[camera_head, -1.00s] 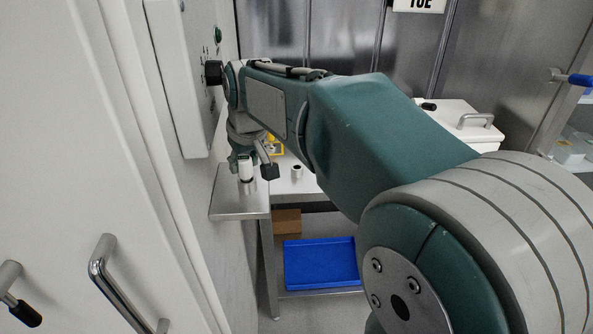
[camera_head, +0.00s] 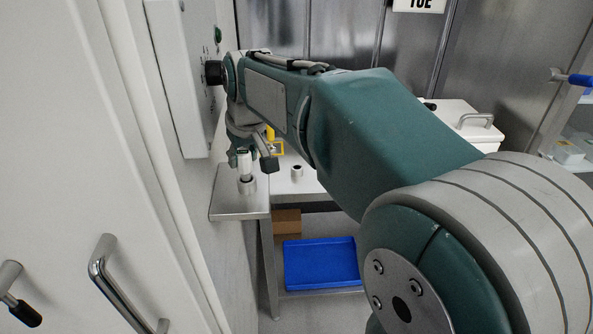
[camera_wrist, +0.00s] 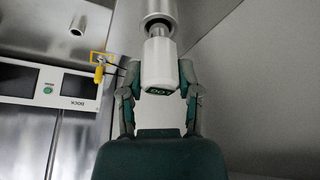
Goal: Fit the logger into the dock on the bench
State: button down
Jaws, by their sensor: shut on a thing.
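The logger (camera_wrist: 158,66) is a white rounded cylinder with a narrower grey neck at its far end. It shows in the head view (camera_head: 245,164) as a small white upright piece. My gripper (camera_wrist: 157,80) is shut on the logger, one finger on each side; it also shows in the head view (camera_head: 243,155). The dock (camera_head: 247,185) is a short pale round cup on the steel bench (camera_head: 238,207). In the wrist view the dock (camera_wrist: 157,9) is a metallic cylinder directly beyond the neck. The neck lines up with it, but I cannot tell whether its tip is inside.
A small white cylinder (camera_head: 297,171) stands on the surface to the right. A yellow item (camera_wrist: 98,72) and a panel with dark screens (camera_wrist: 48,85) are at left in the wrist view. A wall cabinet (camera_head: 185,80) is close left of my arm. A blue tray (camera_head: 320,264) lies below.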

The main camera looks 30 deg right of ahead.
jog(key=shift+d+r, duration=0.1)
jog(key=shift+r, duration=2.45)
jog(key=shift+s, duration=0.1)
